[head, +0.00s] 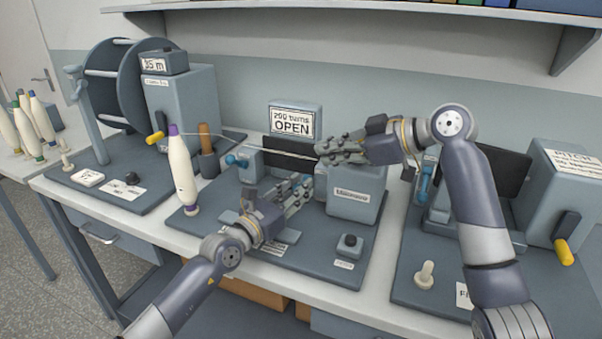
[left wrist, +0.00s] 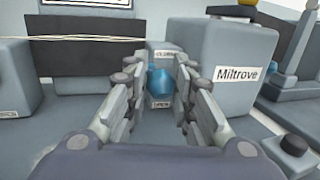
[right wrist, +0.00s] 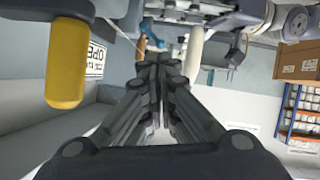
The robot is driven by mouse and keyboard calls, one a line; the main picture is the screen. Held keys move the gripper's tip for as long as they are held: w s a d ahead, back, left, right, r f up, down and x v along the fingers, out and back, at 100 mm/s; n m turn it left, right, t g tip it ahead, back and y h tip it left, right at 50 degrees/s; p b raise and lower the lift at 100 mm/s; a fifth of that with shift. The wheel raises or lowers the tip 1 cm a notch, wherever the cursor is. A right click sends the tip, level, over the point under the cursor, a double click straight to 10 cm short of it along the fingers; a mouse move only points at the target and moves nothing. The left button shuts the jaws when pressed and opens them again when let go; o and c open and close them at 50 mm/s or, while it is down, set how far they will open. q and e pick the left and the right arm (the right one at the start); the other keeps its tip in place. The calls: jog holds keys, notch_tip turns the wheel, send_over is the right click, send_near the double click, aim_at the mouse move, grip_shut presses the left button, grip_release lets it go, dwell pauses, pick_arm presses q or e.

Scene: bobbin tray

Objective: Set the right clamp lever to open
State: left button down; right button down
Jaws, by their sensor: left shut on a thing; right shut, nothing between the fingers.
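The right clamp lever's blue knob (left wrist: 160,82) shows between the fingers of my left gripper (left wrist: 160,85) in the left wrist view. That gripper is shut on it. Small labels lie above and below the knob; their words are too small to read surely. In the head view my left gripper (head: 297,188) hides the lever, in front of the grey Miltrove box (head: 354,192). My right gripper (head: 325,150) is shut and empty above the middle unit, fingers pointing left. It also shows shut in the right wrist view (right wrist: 165,62).
Another blue lever (head: 237,160) is left on the middle unit. A sign (head: 293,121) reading OPEN stands behind. A pale purple-topped cone (head: 182,165) stands at the board's left. A thread runs across near my right gripper. A black button (head: 350,241) is at front right.

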pick_arm(q)
jog(key=shift+d, duration=0.15)
pick_arm(e)
jog(key=shift+g+y, duration=0.4)
jog(key=shift+y, duration=0.1)
jog(key=x, duration=0.8)
jog(key=shift+w+a, duration=0.1)
jog(key=f, duration=0.3)
jog(key=shift+w+d+f, duration=0.1)
jog(key=shift+d+f, duration=0.1)
jog(key=shift+d, duration=0.1)
jog(key=shift+d+f, duration=0.1)
jog(key=shift+f, duration=0.25)
jog(key=shift+f, duration=0.1)
